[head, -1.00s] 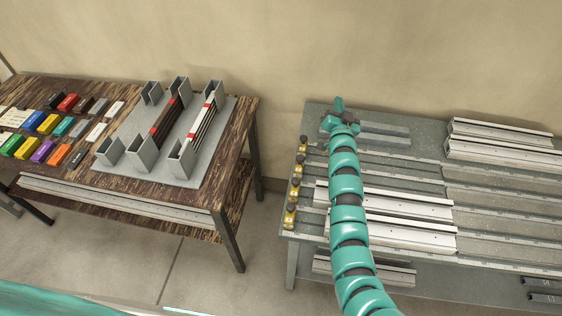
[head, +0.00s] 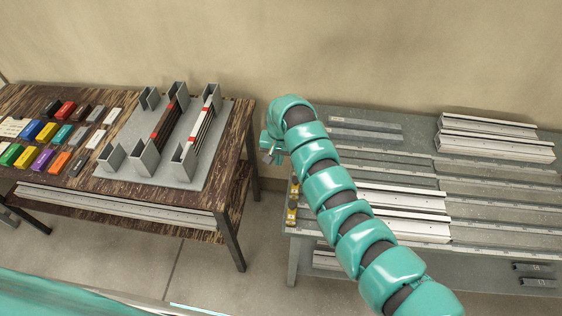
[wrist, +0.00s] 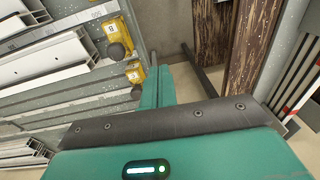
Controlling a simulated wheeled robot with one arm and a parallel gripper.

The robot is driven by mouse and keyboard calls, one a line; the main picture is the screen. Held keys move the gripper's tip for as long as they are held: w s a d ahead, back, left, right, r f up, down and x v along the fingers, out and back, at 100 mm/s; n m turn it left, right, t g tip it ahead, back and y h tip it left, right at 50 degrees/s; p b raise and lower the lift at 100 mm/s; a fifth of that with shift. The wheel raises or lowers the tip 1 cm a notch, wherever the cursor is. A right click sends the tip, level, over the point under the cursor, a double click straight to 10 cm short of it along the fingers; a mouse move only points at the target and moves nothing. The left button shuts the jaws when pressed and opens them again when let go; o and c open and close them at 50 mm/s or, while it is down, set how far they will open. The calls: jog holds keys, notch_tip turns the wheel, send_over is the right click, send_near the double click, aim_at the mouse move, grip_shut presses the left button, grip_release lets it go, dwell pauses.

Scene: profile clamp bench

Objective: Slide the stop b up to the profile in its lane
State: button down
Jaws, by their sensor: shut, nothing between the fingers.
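Yellow blocks with dark round knobs stand in a row at the left ends of the bench lanes; two show in the head view, a farther one (head: 294,187) and a nearer one (head: 291,214). The wrist view shows two, one (wrist: 117,32) and another (wrist: 135,72). Their letters are too small to read, so I cannot tell which is stop b. Silver profiles (head: 400,200) lie in the lanes to their right. My gripper (head: 268,152) is at the bench's left edge, beyond the visible blocks. Its green fingers (wrist: 158,85) are shut and empty, apart from the blocks in the picture.
Two grey bars (head: 365,129) lie at the bench's back, and spare profiles (head: 495,145) at the back right. Small dark blocks (head: 538,282) sit at the front right. A wooden table (head: 225,185) with a rack and coloured boxes stands left, across a gap.

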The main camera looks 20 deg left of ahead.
aim_at(295, 187)
jog(key=shift+g+h, duration=0.3)
jog(key=shift+h, duration=0.1)
jog(key=d+f+p, duration=0.2)
jog(key=f, duration=0.1)
jog(key=d+f+p, duration=0.1)
jog(key=d+f, duration=0.2)
jog(key=shift+s+p, duration=0.2)
jog(key=shift+p, duration=0.2)
jog(key=shift+w+d+p, duration=0.15)
jog(key=shift+d+p, duration=0.45)
jog(key=shift+w+d+p, duration=0.15)
jog(key=shift+d+p, duration=0.4)
jog(key=shift+d, duration=0.05)
jog(key=shift+w+d+f+p, duration=0.1)
jog(key=shift+w+d+p, duration=0.15)
jog(key=shift+d, duration=0.4)
jog(key=shift+w+d+f+p, duration=0.15)
jog(key=shift+d+p, duration=0.15)
jog(key=shift+d, duration=0.3)
jog(key=shift+w+d+r+p, duration=0.15)
jog(key=shift+d+p, duration=0.15)
jog(key=shift+d, duration=0.15)
jog(key=shift+a, duration=0.15)
